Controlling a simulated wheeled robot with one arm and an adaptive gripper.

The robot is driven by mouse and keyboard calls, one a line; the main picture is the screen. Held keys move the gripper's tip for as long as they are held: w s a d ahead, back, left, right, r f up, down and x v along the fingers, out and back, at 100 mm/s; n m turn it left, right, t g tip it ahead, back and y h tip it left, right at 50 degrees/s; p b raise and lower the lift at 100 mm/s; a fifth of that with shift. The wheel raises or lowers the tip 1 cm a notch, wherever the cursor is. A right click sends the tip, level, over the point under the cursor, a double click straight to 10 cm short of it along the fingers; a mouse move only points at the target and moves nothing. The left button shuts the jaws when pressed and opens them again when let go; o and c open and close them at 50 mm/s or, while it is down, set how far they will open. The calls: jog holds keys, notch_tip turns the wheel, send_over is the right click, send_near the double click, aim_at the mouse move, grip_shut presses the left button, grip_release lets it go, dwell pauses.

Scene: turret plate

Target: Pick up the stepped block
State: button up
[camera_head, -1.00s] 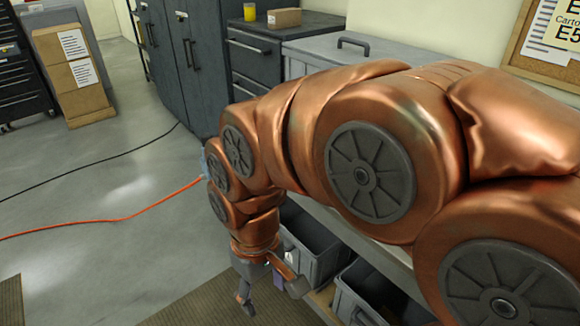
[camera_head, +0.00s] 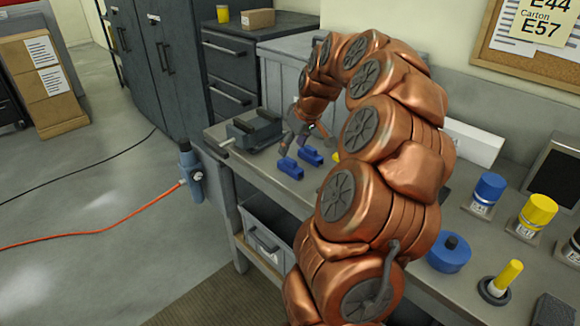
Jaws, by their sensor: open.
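Two small blue blocks lie side by side on the grey workbench (camera_head: 225,142). The nearer blue block (camera_head: 290,169) and the farther blue block (camera_head: 310,156) both seem to have a raised part on top. At this size I cannot tell which is the stepped block. My gripper (camera_head: 291,143) hangs just above and behind the two blocks, fingers pointing down. It is open, with no object visible between its fingers. A yellow piece (camera_head: 334,160) just right of the farther block is mostly hidden by my arm.
A dark grey vise (camera_head: 253,131) stands left of the blocks. On the right are a blue-capped jar (camera_head: 487,194), a yellow-capped jar (camera_head: 536,214), a round blue part (camera_head: 449,254) and a yellow-handled tool (camera_head: 503,282). My arm hides the bench's middle.

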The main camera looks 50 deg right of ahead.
aim_at(290, 159)
jog(key=shift+s+d+f, duration=0.15)
jog(key=shift+d, duration=0.6)
jog(key=shift+d+f, duration=0.2)
jog(key=shift+a+p+x, duration=0.2)
jog(key=shift+p+x, duration=1.5)
jog(key=shift+x, duration=2)
grip_shut()
jog(key=shift+r, duration=0.1)
